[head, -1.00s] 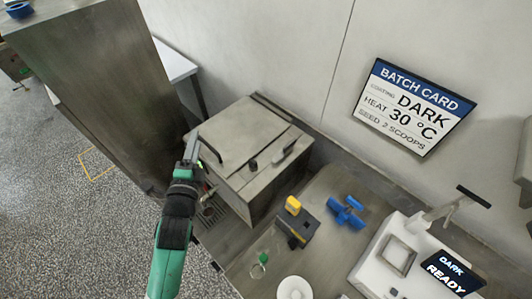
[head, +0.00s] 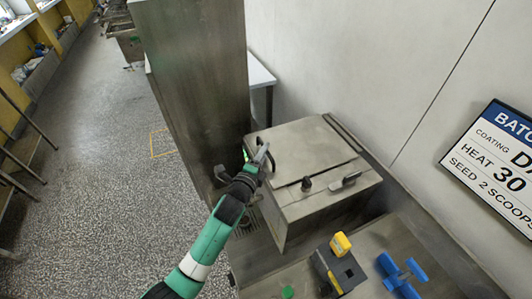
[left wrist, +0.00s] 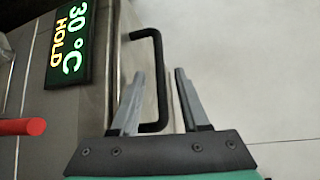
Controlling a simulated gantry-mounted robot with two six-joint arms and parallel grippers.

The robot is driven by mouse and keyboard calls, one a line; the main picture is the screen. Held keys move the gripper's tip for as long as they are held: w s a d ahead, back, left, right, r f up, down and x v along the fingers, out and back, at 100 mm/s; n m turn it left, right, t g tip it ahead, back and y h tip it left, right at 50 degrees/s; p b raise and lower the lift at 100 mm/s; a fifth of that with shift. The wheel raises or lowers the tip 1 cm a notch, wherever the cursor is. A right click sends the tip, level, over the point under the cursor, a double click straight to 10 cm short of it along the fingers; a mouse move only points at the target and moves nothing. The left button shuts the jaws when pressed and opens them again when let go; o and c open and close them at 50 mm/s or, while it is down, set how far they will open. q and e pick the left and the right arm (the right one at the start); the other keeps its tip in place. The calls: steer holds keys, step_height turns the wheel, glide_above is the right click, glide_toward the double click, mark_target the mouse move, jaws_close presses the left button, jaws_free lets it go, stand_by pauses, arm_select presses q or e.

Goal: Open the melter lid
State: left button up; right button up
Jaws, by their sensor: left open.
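The melter (head: 325,205) is a grey steel box in the head view, with its flat lid (head: 300,140) down. A black bar handle (left wrist: 162,85) stands out in the left wrist view, at the lid's near left edge. My left gripper (head: 262,153) is at this edge in the head view. In the left wrist view my open left gripper (left wrist: 159,74) has the handle's long bar between its fingers in the picture. I cannot tell whether the fingers touch it. My right gripper is not in view.
A green display (left wrist: 70,40) reads 30 °C HOLD. A red rod (left wrist: 22,127) juts in below it. A tall steel cabinet (head: 195,80) stands left of the melter. A yellow-and-black device (head: 340,265) and a blue valve-shaped part (head: 400,275) lie on the bench at right.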

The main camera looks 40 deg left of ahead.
arm_select(q)
steer(key=shift+x, duration=1.2)
jaws_close()
stand_by(0.5)
